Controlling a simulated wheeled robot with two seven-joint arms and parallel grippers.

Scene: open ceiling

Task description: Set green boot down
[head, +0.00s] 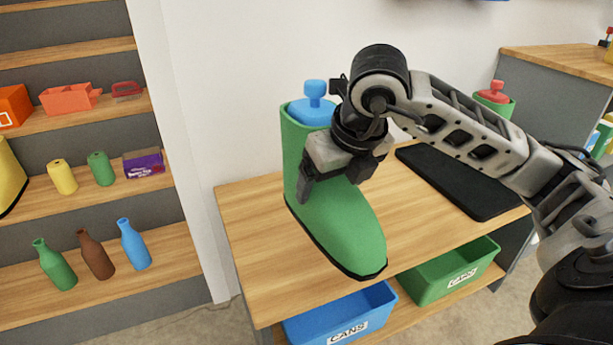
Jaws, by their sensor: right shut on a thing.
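The green boot (340,230) has a dark sole and a blue stopper-like piece (313,104) showing at its top opening. My right gripper (325,178) is shut on the boot at its upper part. The boot is upright, with its toe pointing toward the lower right. It appears in front of the wooden table (255,255); I cannot tell whether its sole touches the tabletop. My gripper hides part of the boot's shaft. My left gripper is not in view.
A black mat (460,182) lies on the table's right side. Blue (345,315) and green (450,271) bins labelled CANS sit below the tabletop. Shelves at left hold bottles, including a blue one (133,244). Another green item with a red top (494,97) stands behind my arm.

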